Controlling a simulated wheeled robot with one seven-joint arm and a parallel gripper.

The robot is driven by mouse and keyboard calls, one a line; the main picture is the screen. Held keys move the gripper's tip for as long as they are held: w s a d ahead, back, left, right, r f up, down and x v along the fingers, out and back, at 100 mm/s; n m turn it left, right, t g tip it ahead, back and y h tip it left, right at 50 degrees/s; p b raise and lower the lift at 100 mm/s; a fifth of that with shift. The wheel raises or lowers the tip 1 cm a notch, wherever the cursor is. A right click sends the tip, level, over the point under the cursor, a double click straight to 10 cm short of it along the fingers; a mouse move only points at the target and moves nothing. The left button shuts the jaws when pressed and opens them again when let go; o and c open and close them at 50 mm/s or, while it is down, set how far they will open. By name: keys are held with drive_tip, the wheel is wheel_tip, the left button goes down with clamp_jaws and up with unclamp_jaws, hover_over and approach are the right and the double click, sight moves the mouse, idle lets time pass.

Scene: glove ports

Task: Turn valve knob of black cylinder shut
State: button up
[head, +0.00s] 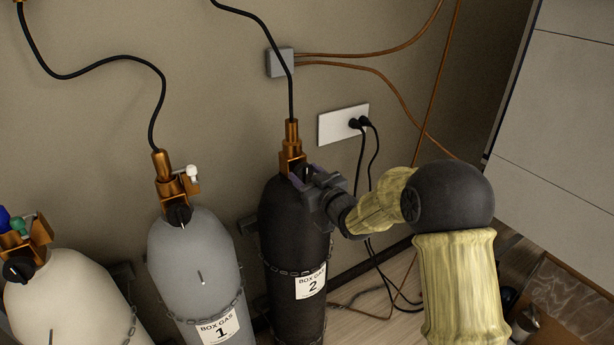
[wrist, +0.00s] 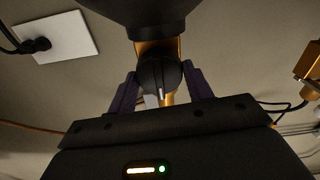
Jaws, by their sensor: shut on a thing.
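The black cylinder (head: 290,222) stands against the wall with a "BOX GAS 2" label and a chain around it. Its brass valve (head: 291,157) is on top, with a black hose rising from it. My gripper (head: 303,175) is at the valve from the right and hides most of the knob in the head view. In the wrist view the round black valve knob (wrist: 158,76) with a white pointer line sits between the two purple fingers of my gripper (wrist: 158,88). The gripper is shut on the knob. The line points roughly along the picture's vertical.
A grey cylinder (head: 190,262) labelled "BOX GAS 1" and a cream cylinder (head: 70,300) stand to the left. A wall outlet (head: 340,124) with two plugs and hanging cables is behind my arm. A white cabinet (head: 560,110) is at the right.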

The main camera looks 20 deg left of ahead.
drive_tip(key=shift+f, duration=0.2)
drive_tip(key=o, duration=1)
drive_tip(key=shift+r, duration=0.1)
drive_tip(key=shift+c, duration=0.2)
drive_tip(key=shift+s+d, duration=0.2)
drive_tip(key=shift+d, duration=0.2)
drive_tip(key=b+v, duration=0.2)
drive_tip(key=v, duration=1.4)
drive_tip(key=shift+s+d, duration=0.2)
drive_tip(key=shift+s, duration=0.1)
